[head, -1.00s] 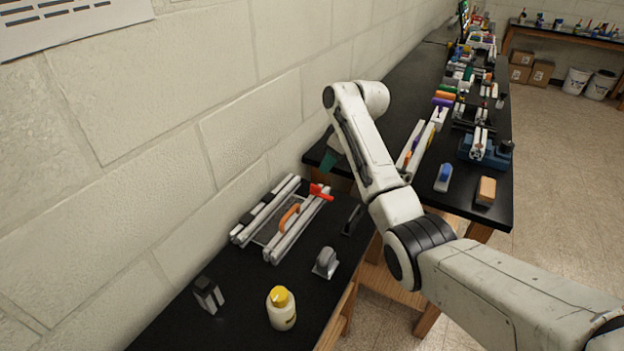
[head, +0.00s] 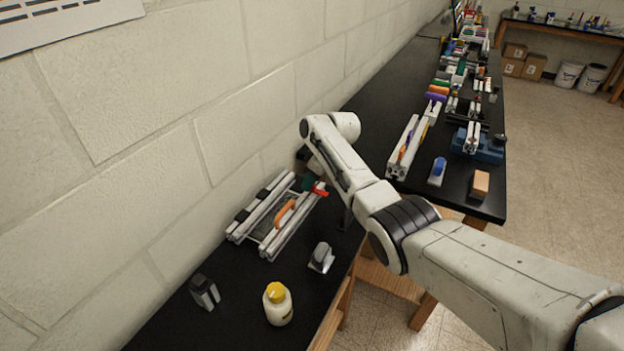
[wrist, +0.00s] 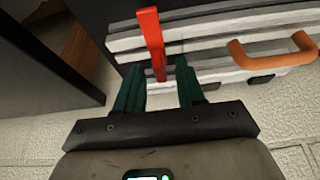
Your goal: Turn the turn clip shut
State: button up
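The turn clip is a red bar (wrist: 151,42) on the end of the extrusion frame's near rail. In the wrist view it stands across the pale rails, its lower end between my fingertips. It also shows in the head view as a small red piece (head: 320,190) at the frame's far right end. The extrusion frame (head: 289,231) lies on the black bench with an orange handle (head: 285,211) on it. My gripper (wrist: 158,68) has dark green fingers, spread apart on either side of the red bar. I cannot tell whether either finger touches it.
A grey metal piece (head: 321,257), a yellow-capped bottle (head: 278,304) and a dark block (head: 204,291) stand on the bench in front of the frame. The block wall is close behind. A second black bench (head: 422,185) holds many parts to the right.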

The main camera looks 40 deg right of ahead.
grip_shut()
